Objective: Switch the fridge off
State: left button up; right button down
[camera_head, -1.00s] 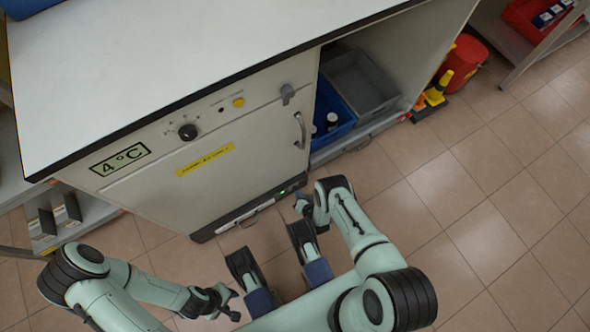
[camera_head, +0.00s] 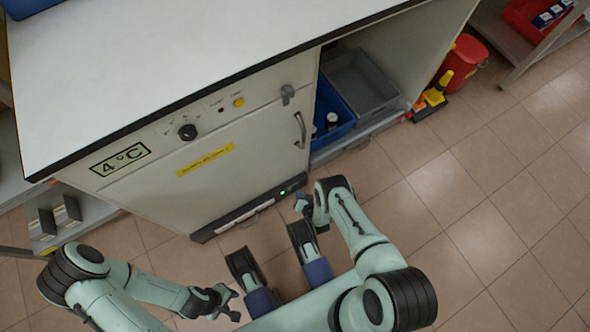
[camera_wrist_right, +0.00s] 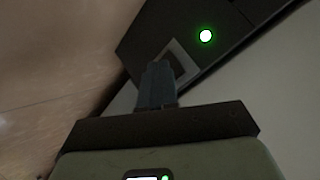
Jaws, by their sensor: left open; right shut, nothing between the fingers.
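The fridge (camera_head: 235,150) is a pale cabinet under the bench, its door shut, marked with a 4°C label (camera_head: 120,159). A dial (camera_head: 187,132) and a yellow button (camera_head: 238,102) are on its upper panel. A green light (camera_head: 282,193) glows on the dark strip at its base; it also shows in the right wrist view (camera_wrist_right: 205,36). Beside it there is a square frame, likely a switch (camera_wrist_right: 182,62), partly hidden by my fingers. My right gripper (camera_head: 302,203) is shut and empty, its fingertips (camera_wrist_right: 157,70) in front of that frame; contact cannot be told. My left gripper (camera_head: 230,303) is open and empty, over the floor.
The white benchtop (camera_head: 180,50) overhangs the fridge. An open bay to the right holds a blue crate (camera_head: 338,125) and a grey crate (camera_head: 365,85). A red bucket (camera_head: 465,65) stands farther right. The tiled floor (camera_head: 470,180) at the right is clear.

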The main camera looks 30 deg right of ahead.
jog(key=shift+w, duration=0.15)
jog(key=shift+w, duration=0.25)
jog(key=shift+w+r, duration=0.1)
jog(key=shift+w, duration=0.2)
dwell(0.6)
jog(key=shift+s, duration=0.1)
jog(key=shift+s+p, duration=0.3)
jog(key=shift+s, duration=0.35)
jog(key=shift+s, duration=0.1)
jog(key=shift+s+d+f+p, duration=0.15)
jog(key=shift+s+p, duration=0.1)
jog(key=shift+s, duration=0.55)
jog(key=shift+s+f+p, duration=0.1)
jog(key=shift+s+p, duration=0.15)
jog(key=shift+s, duration=0.55)
jog(key=shift+s+d+f+p, duration=0.15)
jog(key=shift+s+p, duration=0.1)
jog(key=shift+s, duration=0.55)
jog(key=shift+a+r, duration=0.1)
